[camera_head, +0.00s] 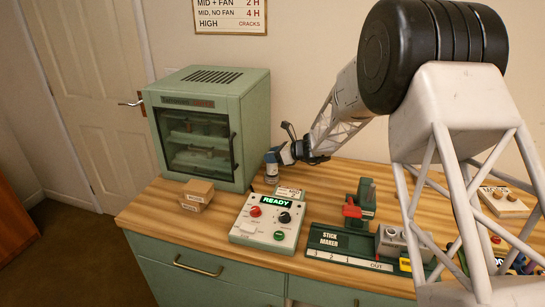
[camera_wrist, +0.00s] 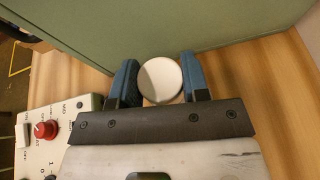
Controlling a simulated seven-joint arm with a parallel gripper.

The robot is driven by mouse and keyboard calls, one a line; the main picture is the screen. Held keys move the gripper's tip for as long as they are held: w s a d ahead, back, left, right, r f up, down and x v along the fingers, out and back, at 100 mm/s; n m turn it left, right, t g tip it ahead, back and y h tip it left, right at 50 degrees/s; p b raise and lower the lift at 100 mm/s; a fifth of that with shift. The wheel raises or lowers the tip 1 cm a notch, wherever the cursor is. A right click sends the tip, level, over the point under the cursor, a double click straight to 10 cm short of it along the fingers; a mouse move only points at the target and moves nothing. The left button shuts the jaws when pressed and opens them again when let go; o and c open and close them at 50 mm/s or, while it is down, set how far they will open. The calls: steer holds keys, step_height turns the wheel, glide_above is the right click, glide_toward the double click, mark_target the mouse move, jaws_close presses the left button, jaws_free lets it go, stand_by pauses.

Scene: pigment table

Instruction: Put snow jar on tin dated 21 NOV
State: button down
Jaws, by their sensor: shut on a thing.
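My gripper (camera_head: 277,158) is beside the right front edge of the green cabinet, low over the table. In the wrist view my gripper (camera_wrist: 158,82) has its blue fingers closed on either side of a jar with a round white lid (camera_wrist: 160,80). The jar (camera_head: 271,173) shows small below the fingers in the head view. Its label is too small to read, and I cannot tell whether its base touches the table. No tin dated 21 NOV can be made out in either view.
The green cabinet (camera_head: 207,128) with a glass door stands close left of the gripper. A control box (camera_head: 268,218) reading READY is in front, and small brown boxes (camera_head: 197,194) are at left. A green stick maker (camera_head: 345,240) is at right. Some bare wood (camera_head: 325,181) lies behind it.

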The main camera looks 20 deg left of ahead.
steer(key=shift+f, duration=0.15)
steer(key=c, duration=0.5)
jaws_free()
steer(key=shift+d, duration=0.1)
steer(key=shift+v, duration=5.95)
